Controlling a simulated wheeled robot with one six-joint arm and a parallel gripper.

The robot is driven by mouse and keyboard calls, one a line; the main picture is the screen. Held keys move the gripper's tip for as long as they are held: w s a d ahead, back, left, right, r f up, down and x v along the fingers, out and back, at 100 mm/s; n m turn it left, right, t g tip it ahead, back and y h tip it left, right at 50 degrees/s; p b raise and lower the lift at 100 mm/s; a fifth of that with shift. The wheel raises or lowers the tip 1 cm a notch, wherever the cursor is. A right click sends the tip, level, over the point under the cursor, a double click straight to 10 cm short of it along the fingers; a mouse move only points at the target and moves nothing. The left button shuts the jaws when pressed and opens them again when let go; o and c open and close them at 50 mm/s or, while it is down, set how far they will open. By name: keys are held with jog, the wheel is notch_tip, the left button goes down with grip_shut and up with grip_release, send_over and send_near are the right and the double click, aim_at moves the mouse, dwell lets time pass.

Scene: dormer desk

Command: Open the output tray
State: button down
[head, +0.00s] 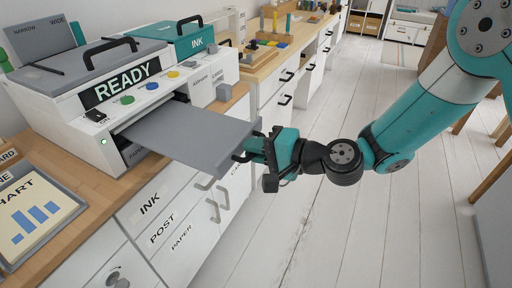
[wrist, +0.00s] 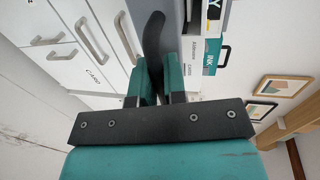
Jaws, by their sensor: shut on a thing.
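The output tray (head: 185,132) is a flat grey slab. It sticks far out of the front of the white printer (head: 75,85), over the floor beyond the desk edge. My gripper (head: 252,148) is at the tray's outer end, shut on its dark handle (head: 240,156). In the wrist view the handle (wrist: 154,40) runs as a dark curved bar between my gripper's teal fingers (wrist: 159,85). The tray (wrist: 173,22) shows there as a grey strip beside it. The far side of the handle is hidden behind the fingers.
Drawers labelled INK, POST and PAPER (head: 165,230) with metal pulls lie below the tray. A chart board (head: 35,215) lies on the desk at the left. The plank floor (head: 310,225) at the right is clear.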

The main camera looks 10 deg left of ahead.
jog(key=c, duration=1.2)
grip_release()
jog(key=b+v, duration=0.1)
jog(key=v, duration=1.6)
jog(key=shift+d+r, duration=0.1)
jog(key=shift+r, duration=0.05)
